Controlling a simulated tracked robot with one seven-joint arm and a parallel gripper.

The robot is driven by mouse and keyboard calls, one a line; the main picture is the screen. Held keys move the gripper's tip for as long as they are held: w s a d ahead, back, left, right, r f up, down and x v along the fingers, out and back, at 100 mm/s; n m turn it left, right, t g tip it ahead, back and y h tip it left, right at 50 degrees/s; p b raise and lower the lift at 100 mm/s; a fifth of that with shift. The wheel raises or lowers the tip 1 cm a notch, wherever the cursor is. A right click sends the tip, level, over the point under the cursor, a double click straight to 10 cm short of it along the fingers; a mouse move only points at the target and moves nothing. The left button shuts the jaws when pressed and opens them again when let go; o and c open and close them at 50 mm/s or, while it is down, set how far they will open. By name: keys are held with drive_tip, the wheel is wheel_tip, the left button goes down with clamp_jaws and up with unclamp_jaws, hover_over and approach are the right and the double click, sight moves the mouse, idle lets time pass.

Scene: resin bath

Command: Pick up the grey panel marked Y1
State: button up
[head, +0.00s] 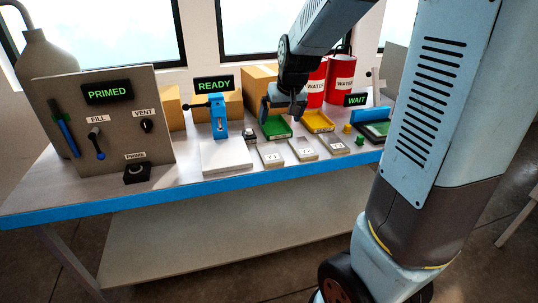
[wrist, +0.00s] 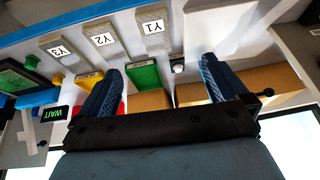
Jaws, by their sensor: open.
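The grey panel marked Y1 (wrist: 143,33) lies flat on the bench, the rightmost of three panels in the wrist view. In the head view it is the leftmost panel (head: 270,160), its label too small to read. My gripper (wrist: 160,70) is open and empty. The green tray (wrist: 152,79) shows between its fingers, and Y1 lies beyond the fingertips. In the head view my gripper (head: 284,112) hangs above the green tray, behind Y1 and apart from it.
Panels Y2 (wrist: 103,40) and Y3 (wrist: 60,52) lie beside Y1. A blue press marked READY (head: 219,120) with a white base (head: 226,158) is left of Y1. The bench's blue front edge (head: 150,202) is clear.

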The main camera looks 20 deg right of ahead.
approach(269, 152)
drive_tip(key=f, duration=0.1)
drive_tip(key=w+f, duration=0.1)
drive_tip(key=shift+w+a+f+h, duration=0.1)
drive_tip(key=shift+a+f+h, duration=0.2)
drive_tip(key=shift+a+f, duration=0.05)
drive_tip(key=shift+x, duration=2.6)
drive_tip(key=shift+w+d, duration=0.1)
drive_tip(key=shift+d, duration=0.1)
drive_tip(key=shift+c, duration=0.2)
drive_tip(key=c, duration=1)
